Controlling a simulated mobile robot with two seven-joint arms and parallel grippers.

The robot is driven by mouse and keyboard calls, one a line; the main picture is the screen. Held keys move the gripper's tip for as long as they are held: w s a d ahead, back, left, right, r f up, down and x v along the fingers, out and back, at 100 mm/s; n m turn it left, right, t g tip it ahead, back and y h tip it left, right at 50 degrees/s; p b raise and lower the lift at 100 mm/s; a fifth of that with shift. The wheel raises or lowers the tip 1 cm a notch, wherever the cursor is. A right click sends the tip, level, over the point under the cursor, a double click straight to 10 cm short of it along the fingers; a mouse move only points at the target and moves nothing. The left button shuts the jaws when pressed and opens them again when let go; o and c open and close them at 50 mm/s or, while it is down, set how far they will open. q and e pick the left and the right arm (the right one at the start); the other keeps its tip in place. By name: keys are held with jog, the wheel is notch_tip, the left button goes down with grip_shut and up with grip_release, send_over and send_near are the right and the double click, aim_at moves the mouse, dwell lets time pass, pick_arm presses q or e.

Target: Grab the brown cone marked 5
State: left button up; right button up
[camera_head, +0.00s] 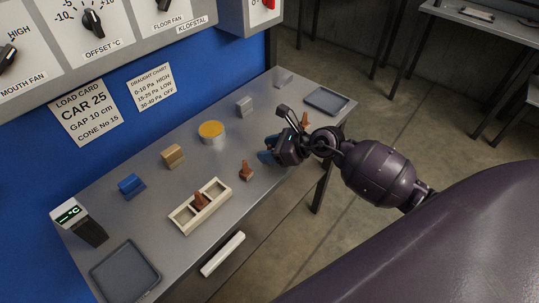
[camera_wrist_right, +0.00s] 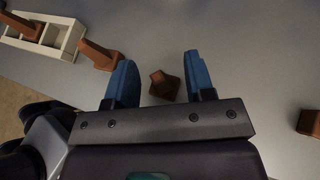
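Several brown cones stand on the grey table; no number is readable on any. In the wrist view one brown cone (camera_wrist_right: 163,85) shows between the fingers of my right gripper (camera_wrist_right: 158,68), which is open with blue fingertips. I cannot tell whether the cone touches them. In the head view my right gripper (camera_head: 268,154) is over the table and seems to hide that cone. Another cone (camera_head: 246,170) stands to its left, also in the wrist view (camera_wrist_right: 99,55). A further cone (camera_head: 305,119) stands beyond the gripper. My left gripper is out of view.
A white slotted rack (camera_head: 184,224) holds a brown cone (camera_head: 200,200). A blue block (camera_head: 131,185), tan block (camera_head: 173,156), yellow-topped round dish (camera_head: 211,132) and grey block (camera_head: 244,106) stand behind. Dark trays lie at the near left (camera_head: 125,272) and far right (camera_head: 327,100).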

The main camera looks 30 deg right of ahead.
grip_shut()
jog(key=shift+r, duration=0.1)
